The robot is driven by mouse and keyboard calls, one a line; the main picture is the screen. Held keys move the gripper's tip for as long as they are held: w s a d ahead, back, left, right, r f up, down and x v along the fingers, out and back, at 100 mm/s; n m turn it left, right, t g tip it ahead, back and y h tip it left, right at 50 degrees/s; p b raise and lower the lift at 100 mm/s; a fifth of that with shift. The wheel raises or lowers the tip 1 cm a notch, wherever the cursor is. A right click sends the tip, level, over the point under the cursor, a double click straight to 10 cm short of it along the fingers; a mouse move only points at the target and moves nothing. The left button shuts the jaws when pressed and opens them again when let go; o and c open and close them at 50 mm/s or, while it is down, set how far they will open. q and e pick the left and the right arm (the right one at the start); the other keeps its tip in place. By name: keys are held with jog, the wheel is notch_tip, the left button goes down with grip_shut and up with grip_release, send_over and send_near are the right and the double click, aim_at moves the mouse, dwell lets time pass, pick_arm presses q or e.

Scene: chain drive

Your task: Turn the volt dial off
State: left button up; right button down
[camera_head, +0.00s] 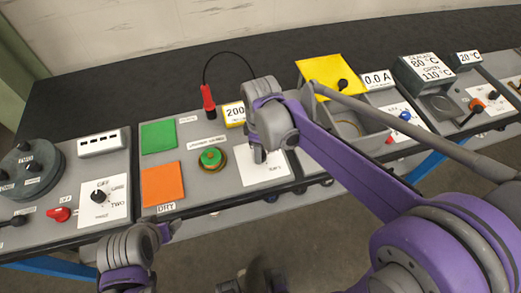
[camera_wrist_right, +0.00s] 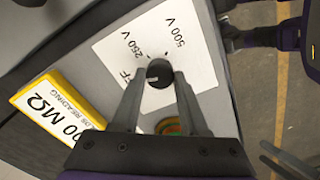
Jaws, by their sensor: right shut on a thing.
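The volt dial (camera_wrist_right: 159,72) is a small black knob on a white plate (camera_wrist_right: 190,45) marked 250 V, 500 V and a partly covered "FF" in the right wrist view. My right gripper (camera_wrist_right: 158,84) has its two fingers closed on the sides of the knob. A light mark shows on the knob, but I cannot tell surely which label it points to. In the head view my right gripper (camera_head: 261,154) is down at the white plate (camera_head: 280,166), and the knob is hidden. My left gripper (camera_head: 168,232) is low at the left, and its fingers are unclear.
A yellow-framed display (camera_head: 234,114) stands behind. Another black dial (camera_head: 99,197) is farther left.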

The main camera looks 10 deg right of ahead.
jog(key=shift+n, duration=1.6)
jog(key=shift+c, duration=2.2)
grip_release()
jog(key=shift+r, duration=0.1)
notch_tip(320, 180, up, 11)
jog(key=shift+p, duration=0.3)
